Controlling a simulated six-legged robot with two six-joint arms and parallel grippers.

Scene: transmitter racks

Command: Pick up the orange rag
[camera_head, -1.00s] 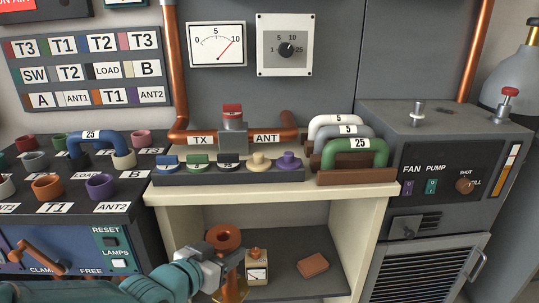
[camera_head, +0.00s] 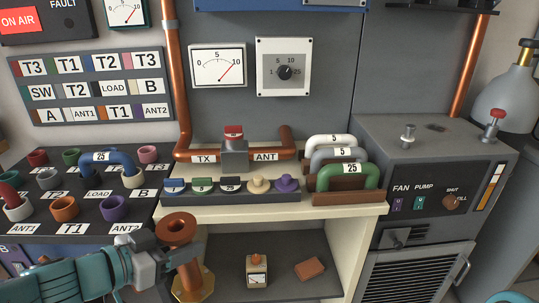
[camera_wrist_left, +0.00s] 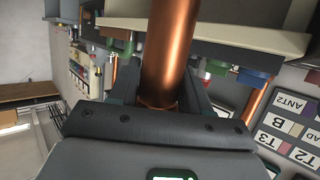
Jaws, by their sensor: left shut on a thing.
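A small orange-brown rectangular piece (camera_head: 309,268), which looks like the folded orange rag, lies flat on the dark shelf (camera_head: 330,285) under the bench. Nothing touches it. My left gripper (camera_head: 181,258) is left of it, at the lower left of the head view. It is shut on an upright copper tube (camera_head: 178,238) with a wide top flange and a brass-coloured foot. In the left wrist view the copper tube (camera_wrist_left: 170,50) stands between the fingers (camera_wrist_left: 160,98). The rag does not show there.
A grey cabinet (camera_head: 430,170) stands further right.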

